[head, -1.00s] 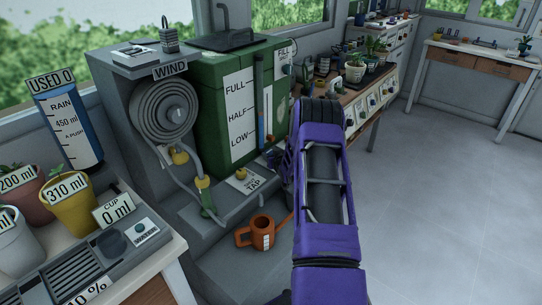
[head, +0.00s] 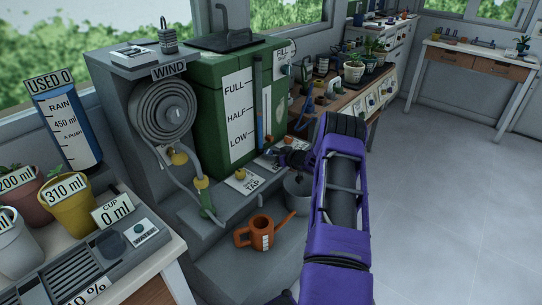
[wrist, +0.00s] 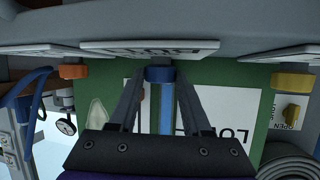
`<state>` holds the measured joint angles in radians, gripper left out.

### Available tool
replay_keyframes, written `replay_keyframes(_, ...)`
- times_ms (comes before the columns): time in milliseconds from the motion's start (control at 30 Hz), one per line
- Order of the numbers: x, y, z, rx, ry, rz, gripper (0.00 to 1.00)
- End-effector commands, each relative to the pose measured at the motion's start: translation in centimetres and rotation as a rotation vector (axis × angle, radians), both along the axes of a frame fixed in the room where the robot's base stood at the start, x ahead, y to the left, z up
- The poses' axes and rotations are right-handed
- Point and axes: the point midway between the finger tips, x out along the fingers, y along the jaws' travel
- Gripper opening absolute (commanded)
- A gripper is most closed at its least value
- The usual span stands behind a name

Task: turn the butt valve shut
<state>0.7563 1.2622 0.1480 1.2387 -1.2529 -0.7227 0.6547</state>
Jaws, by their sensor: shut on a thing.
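The green water butt (head: 235,120) stands against the wall, with a level scale and a blue-filled sight tube. My gripper (head: 279,155) is at the foot of its right front corner, small and partly dark in the head view. In the wrist view, my gripper (wrist: 160,78) has its two fingers shut on a blue valve knob (wrist: 160,74) in front of the butt. A white label plate (wrist: 150,48) lies just beyond the knob; its text is not clearly readable. An orange knob (wrist: 74,71) and a yellow knob (wrist: 291,81) sit apart on either side.
An orange watering can (head: 262,234) and a grey bucket (head: 298,195) stand below the ledge. A coiled hose (head: 162,110) hangs left of the butt. A bench with potted plants (head: 354,72) lies behind my arm. The floor at right is clear.

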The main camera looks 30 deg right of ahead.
Motion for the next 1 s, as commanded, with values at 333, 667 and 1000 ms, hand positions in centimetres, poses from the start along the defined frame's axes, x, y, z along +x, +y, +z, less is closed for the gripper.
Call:
replay_keyframes(333, 0.13, -0.52, -0.1, -0.003, 0.001, 0.221, 0.0)
replay_keyframes(667, 0.29, -0.71, -0.07, -0.002, 0.0, 0.346, 0.0)
replay_keyframes(1000, 0.37, -0.84, -0.01, 0.001, -0.001, 0.415, 0.0)
